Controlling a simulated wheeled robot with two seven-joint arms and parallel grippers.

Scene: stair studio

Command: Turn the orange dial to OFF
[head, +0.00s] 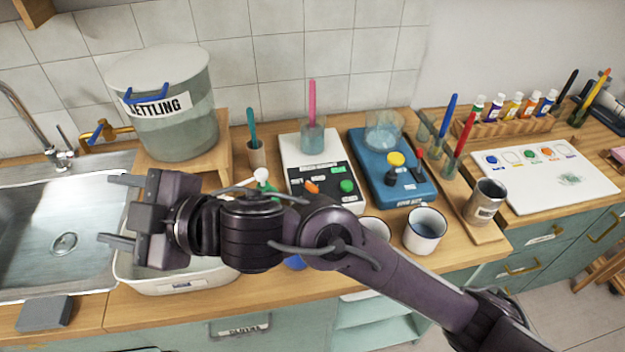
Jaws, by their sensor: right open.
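The orange dial (312,187) sits on the black front panel of a white device (304,150) in the middle of the counter. A green knob (347,186) is to its right. The panel labels are too small to read, so I cannot tell the dial's setting. My right gripper (116,209) is open and empty, pointing left above the sink's right edge and a white basin. It is well left of the dial and apart from it. My right forearm crosses just in front of the device and hides part of its front edge. My left gripper is not in view.
A large settling bucket (180,135) stands behind my right gripper. A blue device (385,180) with a yellow knob stands right of the white one. An enamel mug (425,230) and metal cup (485,200) are further right. A pink stick (311,100) rises from a beaker on the white device.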

